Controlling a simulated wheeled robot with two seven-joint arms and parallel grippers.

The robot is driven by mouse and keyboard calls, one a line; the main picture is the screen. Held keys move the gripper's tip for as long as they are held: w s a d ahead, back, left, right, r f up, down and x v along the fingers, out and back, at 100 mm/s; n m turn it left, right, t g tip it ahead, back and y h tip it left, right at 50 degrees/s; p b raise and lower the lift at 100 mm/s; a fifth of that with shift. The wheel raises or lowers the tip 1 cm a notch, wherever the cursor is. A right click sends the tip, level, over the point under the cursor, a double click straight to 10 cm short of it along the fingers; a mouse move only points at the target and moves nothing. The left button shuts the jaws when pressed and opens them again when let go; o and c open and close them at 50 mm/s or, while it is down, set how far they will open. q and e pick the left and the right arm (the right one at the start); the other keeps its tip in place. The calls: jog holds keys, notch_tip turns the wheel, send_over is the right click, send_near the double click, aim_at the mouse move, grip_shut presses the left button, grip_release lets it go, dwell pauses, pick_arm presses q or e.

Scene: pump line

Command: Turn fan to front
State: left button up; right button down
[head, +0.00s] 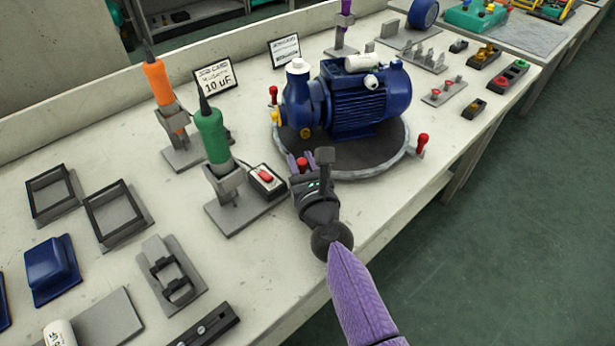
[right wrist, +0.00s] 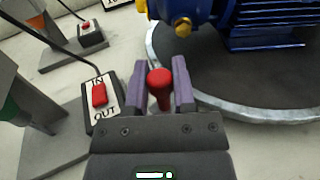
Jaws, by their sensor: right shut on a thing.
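A blue motor pump (head: 365,108) stands on a round dark turntable with a grey rim (head: 372,174). The pump housing with a white cap (head: 298,66) is at the left. The motor's rounded blue end cover (head: 399,86) is at the right; the fan itself is not visible. My right gripper (head: 304,170) is at the turntable's near-left edge. Its purple fingers are shut on a red knob (right wrist: 160,84), one on each side. Other red knobs stand at the right rim (head: 422,140) and far left (head: 273,91). My left gripper is not in view.
A switch box marked IN and OUT (right wrist: 102,98) with a red rocker sits close left of my right gripper. Green (head: 212,135) and orange (head: 158,82) screwdrivers stand in holders farther left. The bench front edge is close on the right.

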jog(key=shift+a+f, duration=0.1)
jog(key=shift+a, duration=0.1)
dwell(0.3)
jog(key=shift+c, duration=2.3)
grip_release()
